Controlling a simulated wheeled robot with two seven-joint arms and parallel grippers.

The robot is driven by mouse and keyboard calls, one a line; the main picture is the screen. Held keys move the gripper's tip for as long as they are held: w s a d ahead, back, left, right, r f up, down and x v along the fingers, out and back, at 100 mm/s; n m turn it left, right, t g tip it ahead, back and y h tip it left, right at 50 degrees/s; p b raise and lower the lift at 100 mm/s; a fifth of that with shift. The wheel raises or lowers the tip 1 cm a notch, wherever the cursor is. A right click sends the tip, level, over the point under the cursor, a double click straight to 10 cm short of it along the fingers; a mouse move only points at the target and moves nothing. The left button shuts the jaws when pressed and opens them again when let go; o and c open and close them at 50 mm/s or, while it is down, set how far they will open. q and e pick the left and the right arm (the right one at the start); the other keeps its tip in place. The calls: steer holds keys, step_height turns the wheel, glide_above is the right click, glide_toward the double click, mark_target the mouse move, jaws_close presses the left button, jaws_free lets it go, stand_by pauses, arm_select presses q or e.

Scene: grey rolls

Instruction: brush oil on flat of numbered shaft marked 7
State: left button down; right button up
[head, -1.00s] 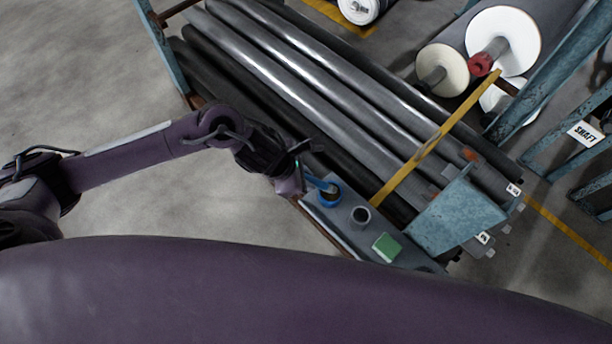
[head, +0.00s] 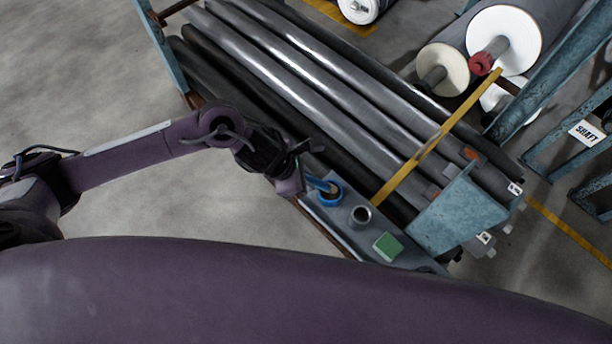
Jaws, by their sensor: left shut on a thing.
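My left gripper (head: 304,174) is at the left end of a grey tray. It is shut on a blue-handled brush (head: 319,184), which reaches to a small blue-rimmed pot (head: 330,198). Whether the bristles are inside the pot is not clear. Several long grey shafts (head: 330,85) lie side by side on a rack behind the tray. White number tags show at their right ends, one at the upper shaft end (head: 515,188) and one lower (head: 484,238). The digits are too small to read, so I cannot tell which shaft is 7. My right gripper is not in view.
A yellow strap (head: 413,162) crosses the shafts. A teal rack plate (head: 455,218) stands by their right ends. White rolls (head: 505,38) are at upper right. Bare floor lies left.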

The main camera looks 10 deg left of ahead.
arm_select(q)
steer(key=shift+s+f+b, duration=0.15)
steer(key=shift+f+b, duration=0.05)
steer(key=shift+b, duration=0.15)
stand_by(1.3)
steer(key=shift+a, duration=0.1)
steer(key=shift+r+p, duration=0.75)
steer(key=shift+r, duration=0.5)
steer(key=shift+r+p, duration=1.4)
steer(key=shift+r, duration=1)
